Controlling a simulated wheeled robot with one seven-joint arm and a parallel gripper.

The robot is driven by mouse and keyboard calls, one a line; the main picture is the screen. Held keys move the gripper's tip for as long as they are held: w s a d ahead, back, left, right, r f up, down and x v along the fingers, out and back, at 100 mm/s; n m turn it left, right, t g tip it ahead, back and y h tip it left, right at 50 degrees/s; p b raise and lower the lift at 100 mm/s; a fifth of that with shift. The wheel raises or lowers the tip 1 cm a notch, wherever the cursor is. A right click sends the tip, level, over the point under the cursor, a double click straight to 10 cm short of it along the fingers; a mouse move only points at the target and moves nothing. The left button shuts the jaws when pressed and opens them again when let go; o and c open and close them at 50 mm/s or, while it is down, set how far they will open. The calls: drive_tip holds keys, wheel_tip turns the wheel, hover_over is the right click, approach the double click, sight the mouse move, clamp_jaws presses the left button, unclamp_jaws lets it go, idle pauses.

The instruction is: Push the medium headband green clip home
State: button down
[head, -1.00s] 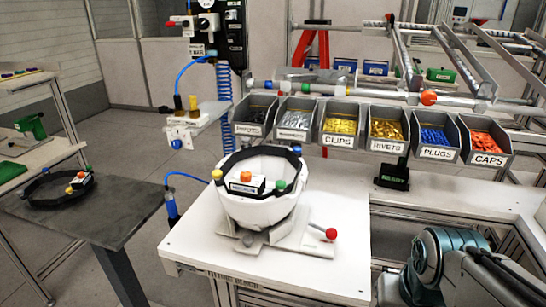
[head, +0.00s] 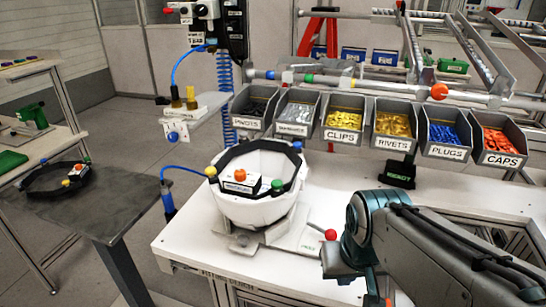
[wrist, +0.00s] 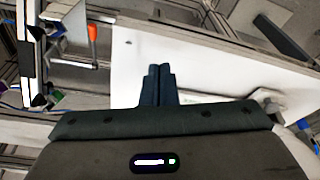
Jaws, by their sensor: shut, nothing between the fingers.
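A white helmet shell (head: 250,208) sits open side up in a fixture on the bench. A black headband (head: 262,149) lies around its rim. The green clip (head: 277,185) is on the near right side of the band; I cannot tell how deep it sits. A yellow clip (head: 211,171) and a blue clip (head: 297,147) are also on the band.
A red-knobbed lever (head: 331,234) sticks out right of the fixture. Labelled parts bins (head: 342,136) line the bench's back. A second headband (head: 50,187) with coloured clips lies on a grey side table. The bench's left front (head: 185,240) is clear.

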drive_tip(key=w+a+r+n+g+p, duration=0.1)
drive_tip(key=w+a+r+n+p, duration=0.2)
drive_tip(key=r, duration=0.5)
drive_tip(key=w+a+r+n+p, duration=0.1)
drive_tip(key=w+a+r+n, duration=0.1)
drive_tip(key=w+r+n, duration=0.45)
wheel_tip(320, 180, up, 16)
drive_tip(key=n+g+p, duration=0.2)
drive_tip(key=n+p, duration=0.1)
drive_tip(key=n, duration=0.2)
hover_over(277, 182)
drive_tip(key=shift+f+m, duration=0.2)
drive_tip(key=shift+m, duration=0.05)
wheel_tip(277, 182, down, 14)
drive_tip(key=shift+f, duration=0.1)
